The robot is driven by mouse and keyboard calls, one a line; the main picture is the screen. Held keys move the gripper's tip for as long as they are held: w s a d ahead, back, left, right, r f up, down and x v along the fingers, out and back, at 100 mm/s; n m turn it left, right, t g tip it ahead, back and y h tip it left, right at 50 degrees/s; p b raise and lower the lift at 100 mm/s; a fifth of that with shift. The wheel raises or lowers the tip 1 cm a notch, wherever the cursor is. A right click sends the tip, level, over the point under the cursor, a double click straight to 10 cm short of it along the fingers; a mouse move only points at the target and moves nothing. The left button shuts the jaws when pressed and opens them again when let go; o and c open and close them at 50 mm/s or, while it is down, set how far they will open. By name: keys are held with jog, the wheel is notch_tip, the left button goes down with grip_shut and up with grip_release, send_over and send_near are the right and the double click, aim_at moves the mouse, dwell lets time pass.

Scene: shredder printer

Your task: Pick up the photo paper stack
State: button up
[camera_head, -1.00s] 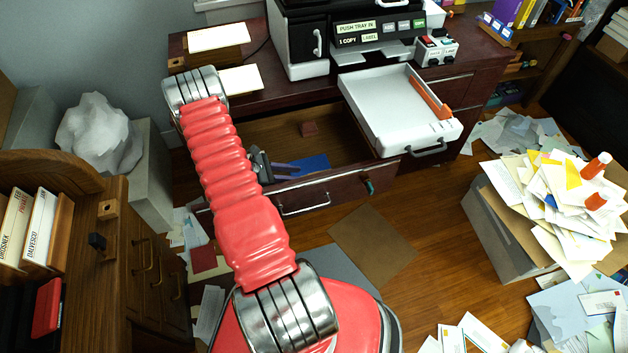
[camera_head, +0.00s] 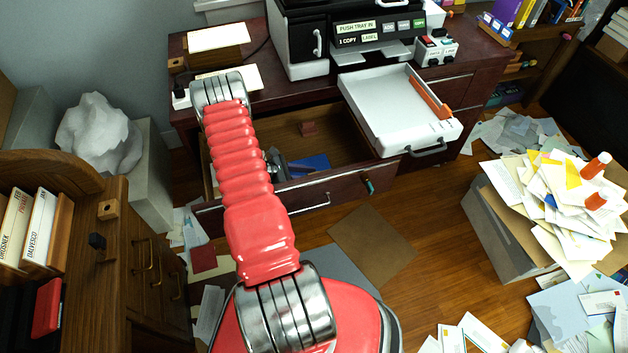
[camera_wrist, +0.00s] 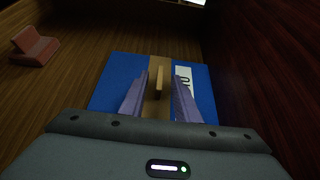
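The photo paper stack appears to be the flat blue pack (camera_head: 318,161) in the open desk drawer. In the wrist view the blue pack (camera_wrist: 108,88) has a tan band across its middle with an upright tan tab, and a white label on its right. My gripper (camera_wrist: 160,84) points down at it, with its two purple fingers apart on either side of the tab. The fingers look open; contact with the tab cannot be made out. In the head view my gripper (camera_head: 283,168) is partly hidden behind my red arm at the pack's left.
The open drawer's front (camera_head: 320,190) stands close to my arm. A white paper tray (camera_head: 385,115) sticks out above the drawer's right side. A small reddish block (camera_wrist: 36,46) lies deeper in the drawer, left in the wrist view. A printer (camera_head: 345,35) stands on the desk.

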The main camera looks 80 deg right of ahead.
dwell(0.6)
jog(key=shift+f, duration=0.1)
grip_shut()
